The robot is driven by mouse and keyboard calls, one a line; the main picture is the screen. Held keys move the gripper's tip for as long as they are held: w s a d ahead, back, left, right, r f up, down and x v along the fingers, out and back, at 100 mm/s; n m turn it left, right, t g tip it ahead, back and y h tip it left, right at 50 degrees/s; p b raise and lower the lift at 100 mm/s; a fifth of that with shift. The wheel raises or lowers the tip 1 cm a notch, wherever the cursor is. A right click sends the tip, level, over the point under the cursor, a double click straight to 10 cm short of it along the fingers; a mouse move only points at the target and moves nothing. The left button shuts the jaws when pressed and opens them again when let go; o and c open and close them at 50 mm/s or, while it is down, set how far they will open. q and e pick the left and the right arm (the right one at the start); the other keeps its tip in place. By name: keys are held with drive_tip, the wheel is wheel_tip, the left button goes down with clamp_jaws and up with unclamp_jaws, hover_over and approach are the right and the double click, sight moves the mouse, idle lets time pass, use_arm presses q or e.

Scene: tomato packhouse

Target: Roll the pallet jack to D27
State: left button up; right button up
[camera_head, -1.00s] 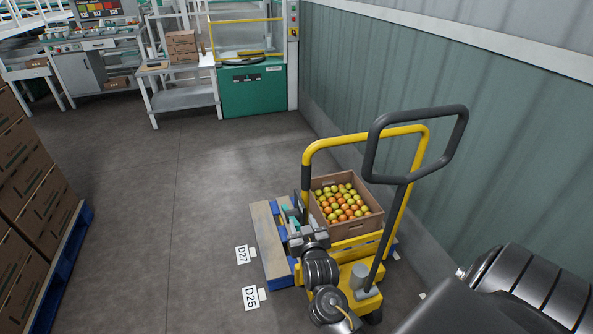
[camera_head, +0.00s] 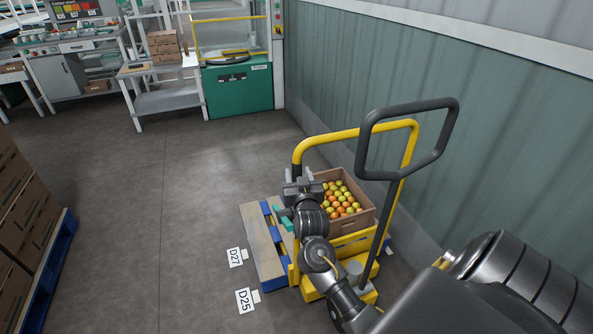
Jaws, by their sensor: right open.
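The yellow pallet jack (camera_head: 410,150) stands right of centre by the wall, with a dark looped handle (camera_head: 366,134) and a yellow hoop frame. The floor label D27 (camera_head: 235,257) lies left of the pallet. Label D25 (camera_head: 244,301) lies nearer me. My right gripper (camera_head: 297,185) is open at the dark sleeve on the hoop's left post. I cannot tell whether the post is between its fingers. My left gripper is out of view.
A corrugated green wall (camera_head: 480,130) runs close along the right. Stacked cartons (camera_head: 25,200) on a blue pallet (camera_head: 60,245) stand at the left. A green machine (camera_head: 238,88) and a grey bench (camera_head: 168,98) stand at the back. The floor between is clear.

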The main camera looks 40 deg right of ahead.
drive_tip(key=shift+x, duration=1.25)
clamp_jaws()
